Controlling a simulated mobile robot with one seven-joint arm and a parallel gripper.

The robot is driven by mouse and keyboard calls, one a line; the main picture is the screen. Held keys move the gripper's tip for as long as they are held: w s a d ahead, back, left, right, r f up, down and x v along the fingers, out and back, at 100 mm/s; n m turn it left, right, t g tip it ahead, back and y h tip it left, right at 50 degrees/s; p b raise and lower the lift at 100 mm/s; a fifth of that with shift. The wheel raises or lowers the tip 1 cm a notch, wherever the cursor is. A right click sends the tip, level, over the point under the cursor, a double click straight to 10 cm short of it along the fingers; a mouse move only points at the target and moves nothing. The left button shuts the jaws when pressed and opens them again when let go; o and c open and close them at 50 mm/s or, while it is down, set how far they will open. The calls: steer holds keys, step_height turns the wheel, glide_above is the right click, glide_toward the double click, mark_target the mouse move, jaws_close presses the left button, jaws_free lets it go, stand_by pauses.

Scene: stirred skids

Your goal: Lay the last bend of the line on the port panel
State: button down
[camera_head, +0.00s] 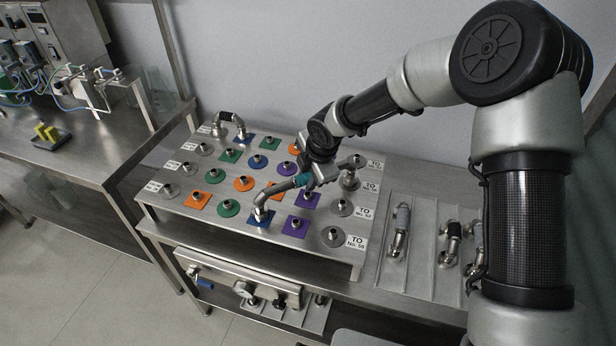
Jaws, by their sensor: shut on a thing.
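The port panel (172,207) is a raised steel plate with rows of ports on coloured round and square pads and labels at both sides. My gripper (308,180) is over its right middle, shut on a steel bend with a grey sleeve (279,187). The bend's near-left end (260,208) is at the blue square port at the front; I cannot tell whether it touches. The gripper and wrist hide part of the bend's right side. Another bend with a black sleeve (226,117) lies on the panel's back left, reaching the blue square port there.
A ribbed steel rack (424,238) at right holds several bends, partly behind my arm. A valve assembly (245,288) sits below the panel's front. At left, a bench (90,150) carries instruments and a yellow item (46,133). A wall stands behind the panel.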

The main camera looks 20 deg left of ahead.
steer(key=shift+f, duration=0.2)
stand_by(0.5)
steer(key=c, duration=1.3)
jaws_free()
steer(key=shift+c, duration=0.2)
steer(key=p+v, duration=0.2)
steer(key=v, duration=1.5)
steer(key=shift+r, duration=0.25)
steer(key=shift+s+d, duration=0.1)
